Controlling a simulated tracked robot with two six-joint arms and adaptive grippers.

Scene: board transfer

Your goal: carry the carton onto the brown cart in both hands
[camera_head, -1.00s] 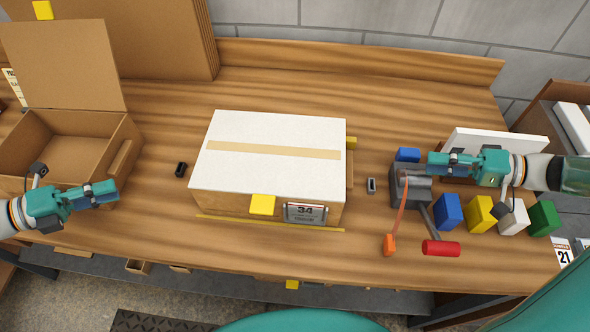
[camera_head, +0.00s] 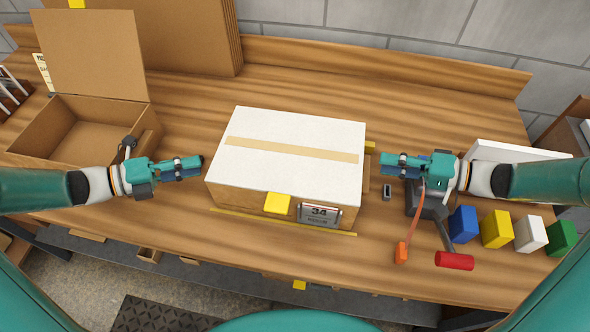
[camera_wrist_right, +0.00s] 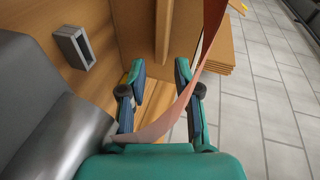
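The closed carton (camera_head: 290,140) sits on the wooden bench between my grippers, with a white top, a tan tape strip and brown sides. Its front has a yellow tag and a "34" label. My left gripper (camera_head: 200,166) points at its left side, close but apart; whether its fingers are parted is unclear. My right gripper (camera_head: 384,166) points at its right side, a little apart from it. In the right wrist view this gripper (camera_wrist_right: 160,65) is open and empty, facing a brown side with a raised strip. I cannot make out the brown cart.
An open cardboard box (camera_head: 85,130) stands at the left. A grey tool with an orange strap (camera_head: 415,222) lies under my right arm, near a red-handled tool (camera_head: 454,260). Coloured blocks (camera_head: 497,229) line the right front. A small dark piece (camera_head: 387,192) lies beside the carton.

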